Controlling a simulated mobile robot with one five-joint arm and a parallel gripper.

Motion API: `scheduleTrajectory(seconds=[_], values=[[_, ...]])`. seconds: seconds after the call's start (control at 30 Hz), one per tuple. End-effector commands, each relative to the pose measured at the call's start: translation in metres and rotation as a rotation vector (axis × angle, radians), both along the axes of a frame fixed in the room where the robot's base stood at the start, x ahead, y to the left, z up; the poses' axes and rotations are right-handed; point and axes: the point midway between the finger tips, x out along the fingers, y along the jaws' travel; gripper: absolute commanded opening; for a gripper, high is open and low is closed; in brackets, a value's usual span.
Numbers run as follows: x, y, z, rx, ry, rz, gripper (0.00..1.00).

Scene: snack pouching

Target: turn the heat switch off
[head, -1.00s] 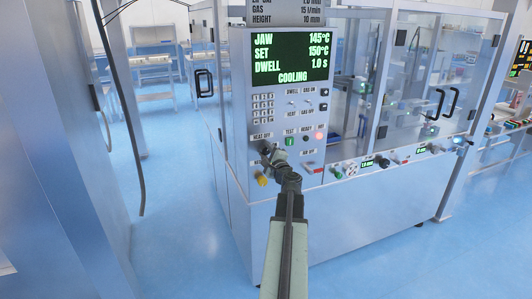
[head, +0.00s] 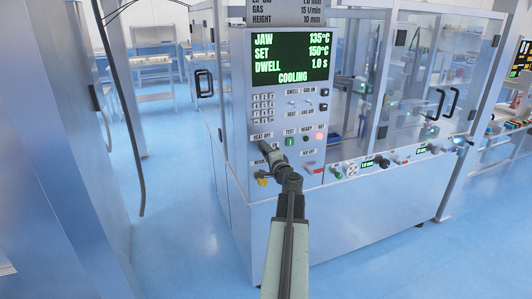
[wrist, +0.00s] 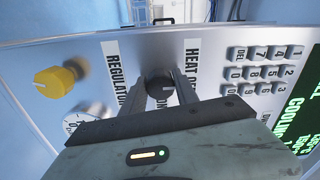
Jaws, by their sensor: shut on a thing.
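The heat switch (wrist: 159,91) is a round black knob with a light pointer mark, beside a white label reading HEAT (wrist: 192,62), partly covered. My gripper (wrist: 162,86) is shut on this knob, one finger on each side of it. In the head view my gripper (head: 267,149) reaches the left side of the control panel, just below the HEAT OFF label (head: 262,135), and hides the knob. The display (head: 291,57) reads JAW 135°C, SET 150°C, DWELL 1.0 s and COOLING.
A yellow regulator knob (wrist: 54,82) is left of my gripper in the wrist view. A keypad (wrist: 262,70) is to the right. In the head view a green test button (head: 289,142) and a lit red lamp (head: 319,135) are close by.

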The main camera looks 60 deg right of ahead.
Motion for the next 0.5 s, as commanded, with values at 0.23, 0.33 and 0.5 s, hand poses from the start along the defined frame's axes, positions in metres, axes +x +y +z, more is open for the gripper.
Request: scheduleTrajectory(seconds=[0.23, 0.33, 0.5], values=[[0.002, 0.0006, 0.0009, -0.005, 0.002, 0.004, 0.0], [0.002, 0.0006, 0.0009, -0.005, 0.002, 0.004, 0.0], [0.0017, 0.0004, 0.0007, -0.005, 0.002, 0.003, 0.58]])
